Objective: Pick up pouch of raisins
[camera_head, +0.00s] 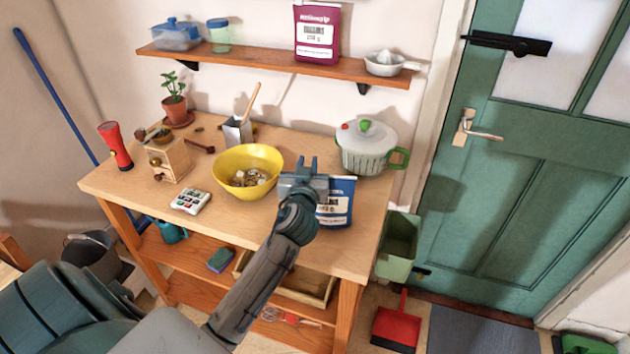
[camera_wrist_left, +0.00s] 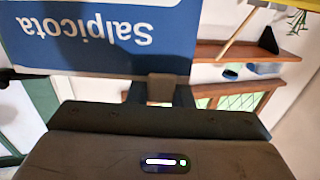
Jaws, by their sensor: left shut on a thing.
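A blue and white pouch (camera_head: 340,205) is at the right part of the wooden table, partly hidden by my left gripper and wrist. My left gripper (camera_head: 304,172) is shut on this pouch near its upper left part. In the left wrist view the pouch (camera_wrist_left: 100,38) fills the upper left, with upside-down lettering like "Salpicota", and my gripper finger (camera_wrist_left: 161,88) lies at its edge. I cannot tell whether its base touches the table. A maroon pouch (camera_head: 317,35) stands on the wall shelf. Neither label clearly reads raisins. My right gripper is out of view.
A yellow bowl (camera_head: 247,170) stands left of my gripper, and a lidded pot (camera_head: 368,148) stands behind the blue pouch. A white timer (camera_head: 191,201) and a wooden grinder (camera_head: 168,160) are farther left. The table's front right (camera_head: 345,262) is clear.

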